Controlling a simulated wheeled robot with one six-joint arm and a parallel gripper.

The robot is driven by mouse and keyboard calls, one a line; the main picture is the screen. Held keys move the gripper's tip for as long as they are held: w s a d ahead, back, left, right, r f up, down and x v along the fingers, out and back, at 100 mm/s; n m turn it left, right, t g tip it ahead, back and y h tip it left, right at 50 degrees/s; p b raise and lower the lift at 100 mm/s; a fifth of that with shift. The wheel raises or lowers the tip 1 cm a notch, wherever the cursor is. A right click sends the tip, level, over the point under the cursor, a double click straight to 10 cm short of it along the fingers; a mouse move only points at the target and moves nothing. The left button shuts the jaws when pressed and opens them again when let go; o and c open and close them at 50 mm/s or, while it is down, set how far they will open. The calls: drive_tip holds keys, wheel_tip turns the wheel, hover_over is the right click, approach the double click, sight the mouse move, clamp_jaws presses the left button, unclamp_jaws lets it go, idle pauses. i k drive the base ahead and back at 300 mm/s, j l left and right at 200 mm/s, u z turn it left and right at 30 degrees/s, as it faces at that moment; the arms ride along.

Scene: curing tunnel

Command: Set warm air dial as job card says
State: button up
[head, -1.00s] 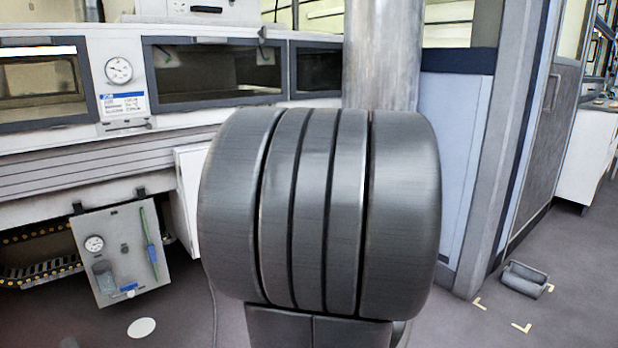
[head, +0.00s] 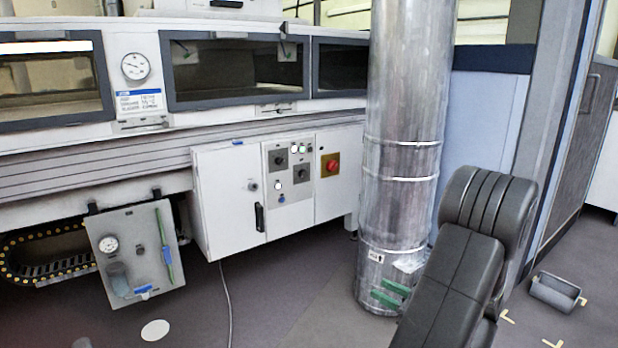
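A white control cabinet (head: 226,170) stands under the tunnel. Its grey panel (head: 289,175) carries dark knobs and small lamps. One dark knob (head: 279,161) sits at the upper left of the panel and another (head: 301,174) lower right; which is the warm air dial I cannot tell, as labels are too small. A job card (head: 139,102) with a blue header is on the tunnel front, below a round gauge (head: 135,67); its text is unreadable here. My arm shows at the lower right, to the right of the cabinet. My gripper is not in view.
A silver duct (head: 402,150) stands on the floor right of the cabinet, near my arm. A red switch (head: 331,165) is on the cabinet's right. A gauge plate (head: 135,255) hangs at left. Floor before the cabinet looks clear.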

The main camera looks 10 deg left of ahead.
sight(303, 173)
drive_tip(key=i+j+z, duration=0.4)
drive_tip(key=i+j, duration=1.7)
